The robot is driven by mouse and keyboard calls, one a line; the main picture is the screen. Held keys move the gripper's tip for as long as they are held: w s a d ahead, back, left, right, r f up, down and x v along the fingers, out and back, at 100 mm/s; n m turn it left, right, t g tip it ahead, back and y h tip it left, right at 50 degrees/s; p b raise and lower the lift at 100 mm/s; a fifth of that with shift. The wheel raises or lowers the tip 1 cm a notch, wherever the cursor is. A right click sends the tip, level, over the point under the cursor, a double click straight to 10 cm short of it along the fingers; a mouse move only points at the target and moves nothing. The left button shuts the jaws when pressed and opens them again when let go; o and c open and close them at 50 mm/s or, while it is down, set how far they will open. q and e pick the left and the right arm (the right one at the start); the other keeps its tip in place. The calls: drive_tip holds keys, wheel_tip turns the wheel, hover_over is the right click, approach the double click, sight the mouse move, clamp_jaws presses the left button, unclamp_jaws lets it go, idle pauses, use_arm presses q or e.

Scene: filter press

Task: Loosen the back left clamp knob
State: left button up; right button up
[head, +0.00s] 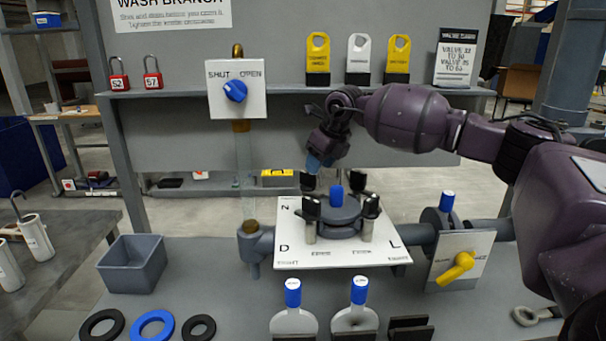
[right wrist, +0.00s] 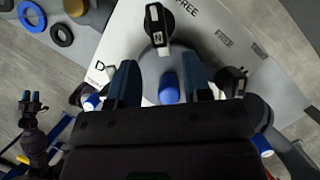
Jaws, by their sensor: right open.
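The filter press (head: 340,216) stands on a white plate (head: 290,258), with a blue cap (head: 336,196) at its centre and black clamp knobs around it. The back left clamp knob (head: 308,181) is partly behind the front left knob (head: 311,209). The front right knob (head: 371,205) and back right knob (head: 357,181) also show. A small dark gripper, apparently my left (right wrist: 32,98), shows far off there.
A valve with a blue knob (head: 235,91) is at the back left, and one with a yellow handle (head: 457,268) at the right. A grey bin (head: 133,264) and several rings (head: 152,325) lie left. Tags line the shelf above.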

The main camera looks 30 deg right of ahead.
sight(304, 171)
drive_tip(key=w, duration=0.2)
drive_tip(key=w+a, duration=0.1)
drive_tip(key=w, duration=0.1)
drive_tip(key=shift+f, duration=0.25)
drive_tip(key=shift+b+x, duration=0.4)
drive_tip(key=shift+x, duration=1.85)
drive_tip(key=shift+s+d, duration=0.1)
drive_tip(key=shift+c, duration=0.3)
clamp_jaws()
